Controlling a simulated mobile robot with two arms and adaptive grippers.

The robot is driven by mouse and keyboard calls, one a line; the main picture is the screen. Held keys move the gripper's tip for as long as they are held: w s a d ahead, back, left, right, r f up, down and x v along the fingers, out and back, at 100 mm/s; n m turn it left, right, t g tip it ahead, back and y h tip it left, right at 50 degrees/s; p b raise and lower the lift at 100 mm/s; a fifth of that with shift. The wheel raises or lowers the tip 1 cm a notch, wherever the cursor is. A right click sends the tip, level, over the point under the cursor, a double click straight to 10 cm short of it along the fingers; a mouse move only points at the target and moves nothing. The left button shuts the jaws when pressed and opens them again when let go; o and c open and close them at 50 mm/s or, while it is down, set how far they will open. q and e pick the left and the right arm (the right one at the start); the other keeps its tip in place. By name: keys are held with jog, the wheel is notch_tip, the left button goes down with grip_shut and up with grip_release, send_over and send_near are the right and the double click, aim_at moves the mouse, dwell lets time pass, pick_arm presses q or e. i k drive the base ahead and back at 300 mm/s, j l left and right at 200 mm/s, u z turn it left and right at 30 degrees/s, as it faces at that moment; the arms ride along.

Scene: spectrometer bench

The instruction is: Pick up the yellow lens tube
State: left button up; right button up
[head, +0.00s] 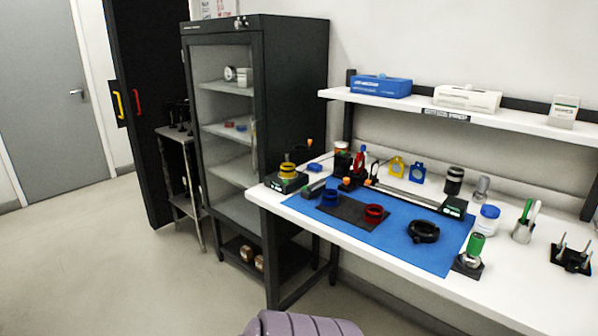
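A yellow ringed piece (287,168), which looks like the yellow lens tube, sits upright on a black base at the left end of the white bench. A yellow mount (397,166) stands farther back on the bench, beside a blue one. Neither of my grippers is in view.
The white bench (495,291) carries a blue mat (400,242) with a black ring (423,231) on it. A green-topped piece (477,243) stands near the front edge. A dark cabinet (290,100) stands left of the bench. Open floor (120,260) lies at the left.

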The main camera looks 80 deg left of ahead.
aim_at(287, 173)
jog(key=u, duration=2.85)
jog(key=i, duration=0.1)
